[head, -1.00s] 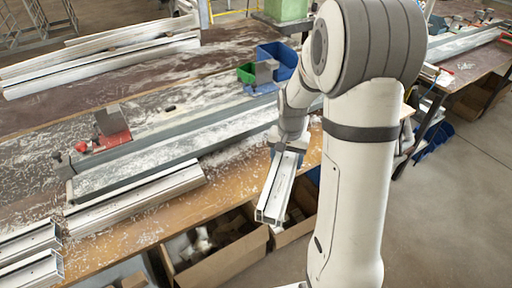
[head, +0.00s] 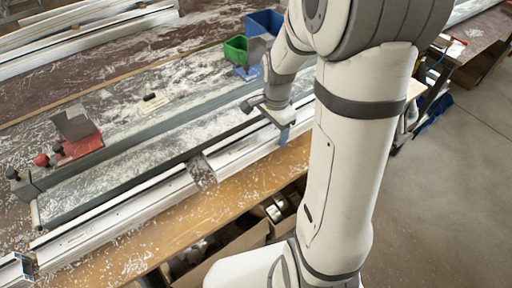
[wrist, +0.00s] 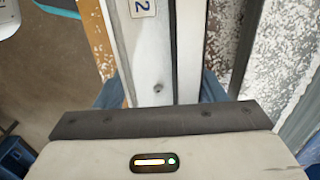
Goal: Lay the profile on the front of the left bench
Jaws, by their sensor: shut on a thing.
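My gripper (head: 284,132) is shut on a pale metal profile (head: 240,150) over the front strip of the left bench (head: 185,218). The profile runs roughly parallel to the bench's front edge, its cut end facing the lower left. In the wrist view the profile (wrist: 149,55) carries a label with a "2" and passes between the blue fingers of my gripper (wrist: 160,92). I cannot tell whether its underside touches the wood. My arm hides its far right end.
Another pale profile (head: 120,215) lies on the front strip to the left, close to the held one's end. Behind is a grey rail with a red clamp (head: 80,145). Cardboard boxes (head: 235,240) sit below the front edge.

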